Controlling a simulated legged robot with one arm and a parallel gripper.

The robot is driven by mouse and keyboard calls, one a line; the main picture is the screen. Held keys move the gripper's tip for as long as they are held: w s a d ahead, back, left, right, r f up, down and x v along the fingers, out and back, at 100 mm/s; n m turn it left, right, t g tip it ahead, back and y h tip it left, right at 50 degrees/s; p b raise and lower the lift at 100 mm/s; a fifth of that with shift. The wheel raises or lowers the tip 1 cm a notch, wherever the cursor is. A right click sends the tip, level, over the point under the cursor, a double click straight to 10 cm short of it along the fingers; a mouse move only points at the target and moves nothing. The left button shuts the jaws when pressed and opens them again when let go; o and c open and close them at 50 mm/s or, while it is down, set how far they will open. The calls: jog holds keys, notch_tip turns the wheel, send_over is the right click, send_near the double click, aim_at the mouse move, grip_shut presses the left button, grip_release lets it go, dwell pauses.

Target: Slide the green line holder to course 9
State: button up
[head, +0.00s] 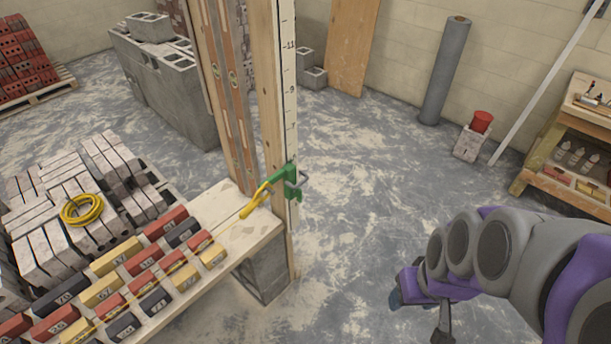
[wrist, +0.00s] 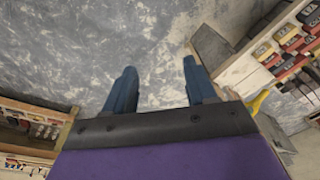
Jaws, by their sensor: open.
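The green line holder (head: 291,181) sits on the upright wooden post (head: 266,90) in the head view, low on the scale strip and below the 7 mark. A yellow handle or line end (head: 254,202) hangs from its left side. The white scale strip (head: 289,60) shows 7, 9 and 11 going up. My gripper (wrist: 158,85) is open and empty in the wrist view, its two blue fingers apart over bare floor. In the head view my arm is at the lower right, well apart from the holder. The fingers are mostly hidden there.
A plank bench (head: 236,232) with several numbered bricks stands left of the post, on a block (head: 262,275). A yellow line coil (head: 82,209) lies on grey bricks. A wooden shelf (head: 570,150) is at the right.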

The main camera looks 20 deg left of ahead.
jog(key=w+a+f+n+t, duration=0.1)
jog(key=w+a, duration=0.2)
jog(key=w, duration=0.1)
jog(key=w+a+f+n+t+y, duration=0.1)
jog(key=w+a+f+n, duration=0.1)
jog(key=w+a, duration=0.2)
jog(key=w+a+f+n+t+y, duration=0.1)
jog(key=w+a+f, duration=0.1)
jog(key=w, duration=0.3)
jog(key=shift+w+a+f, duration=0.2)
jog(key=shift+w+a, duration=0.1)
jog(key=shift+a, duration=0.4)
jog(key=c, duration=0.3)
jog(key=n+t+y+b, duration=0.2)
jog(key=n+t+y, duration=0.2)
jog(key=n+t, duration=0.95)
send_near(301, 183)
jog(key=shift+m+t, duration=0.25)
jog(key=b+x, duration=0.1)
jog(key=x, duration=0.2)
jog(key=b+x, duration=0.1)
jog(key=x, duration=0.3)
jog(key=f+b+x, duration=0.1)
jog(key=x, duration=0.2)
jog(key=shift+w+a, duration=0.15)
jog(key=shift+w, duration=0.3)
jog(key=shift+c, duration=0.4)
jog(key=shift+f, duration=0.1)
grip_shut()
